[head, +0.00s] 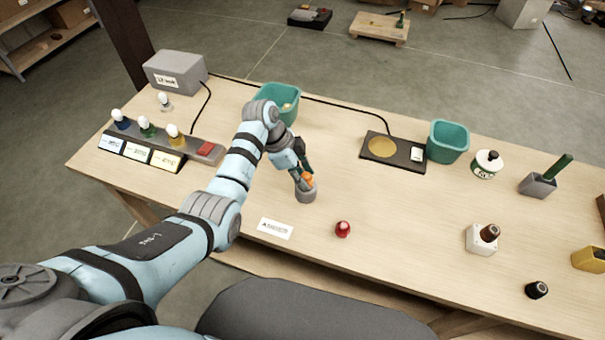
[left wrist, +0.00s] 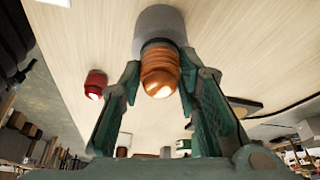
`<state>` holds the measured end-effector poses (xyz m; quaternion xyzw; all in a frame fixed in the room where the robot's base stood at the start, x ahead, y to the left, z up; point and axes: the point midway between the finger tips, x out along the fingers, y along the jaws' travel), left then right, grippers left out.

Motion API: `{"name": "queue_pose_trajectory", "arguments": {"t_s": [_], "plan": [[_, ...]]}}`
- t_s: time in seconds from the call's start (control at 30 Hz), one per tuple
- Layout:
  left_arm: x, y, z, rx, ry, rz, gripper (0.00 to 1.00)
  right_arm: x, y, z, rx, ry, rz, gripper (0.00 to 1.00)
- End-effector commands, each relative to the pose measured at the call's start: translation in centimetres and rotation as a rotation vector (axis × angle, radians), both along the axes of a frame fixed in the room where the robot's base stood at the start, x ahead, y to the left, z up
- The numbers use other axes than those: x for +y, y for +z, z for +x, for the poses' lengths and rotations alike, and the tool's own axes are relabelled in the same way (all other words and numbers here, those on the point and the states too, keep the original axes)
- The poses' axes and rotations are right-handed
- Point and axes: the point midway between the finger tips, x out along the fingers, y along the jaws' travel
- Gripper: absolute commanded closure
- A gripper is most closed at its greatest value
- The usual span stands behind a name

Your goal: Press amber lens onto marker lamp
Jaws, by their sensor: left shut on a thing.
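The amber lens (head: 308,178) is a small ribbed orange cap. It also shows between my fingers in the left wrist view (left wrist: 160,76). My left gripper (head: 303,174) is shut on it, one finger on each side. The marker lamp (head: 306,195) is a short grey cylinder standing on the bench directly below the lens; its grey body (left wrist: 158,22) is at the top of the left wrist view. The lens is in line with the lamp and meets its end in the picture. I cannot tell whether it is seated. My right gripper is not in view.
A red lens (head: 343,229) lies right of the lamp, and a white label (head: 275,228) lies in front. A teal bin (head: 279,100) stands behind my left wrist. A black pad (head: 393,151) and another teal bin (head: 448,141) are further right. The bench's front middle is mostly clear.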

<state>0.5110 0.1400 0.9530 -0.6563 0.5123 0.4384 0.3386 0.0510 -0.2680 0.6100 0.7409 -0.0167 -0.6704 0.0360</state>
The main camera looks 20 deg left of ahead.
Motion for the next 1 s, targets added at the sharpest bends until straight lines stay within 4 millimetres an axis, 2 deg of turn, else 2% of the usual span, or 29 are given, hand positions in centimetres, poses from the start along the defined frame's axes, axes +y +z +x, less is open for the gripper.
{"name": "queue_pose_trajectory", "arguments": {"t_s": [0.23,0.27,0.37,0.4,0.77,0.87,1.0], "plan": [[0.0,-0.6,0.0,0.000,0.000,0.000,0.91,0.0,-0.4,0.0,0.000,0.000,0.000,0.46],[0.0,-0.5,0.0,0.000,0.000,0.000,0.65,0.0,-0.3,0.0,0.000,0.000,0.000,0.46],[0.0,-0.5,0.0,0.000,0.000,0.000,0.49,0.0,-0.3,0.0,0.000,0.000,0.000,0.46],[0.0,-0.5,0.0,0.000,0.000,0.000,0.46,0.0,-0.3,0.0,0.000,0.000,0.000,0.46],[0.2,0.0,0.0,-0.001,0.002,0.000,0.46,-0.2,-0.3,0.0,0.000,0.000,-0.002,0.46],[0.7,1.1,0.0,-0.003,0.002,0.000,0.46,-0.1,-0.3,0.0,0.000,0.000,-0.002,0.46],[1.8,3.8,-0.3,-0.004,0.002,0.001,0.46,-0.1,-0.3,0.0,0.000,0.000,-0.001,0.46]]}}
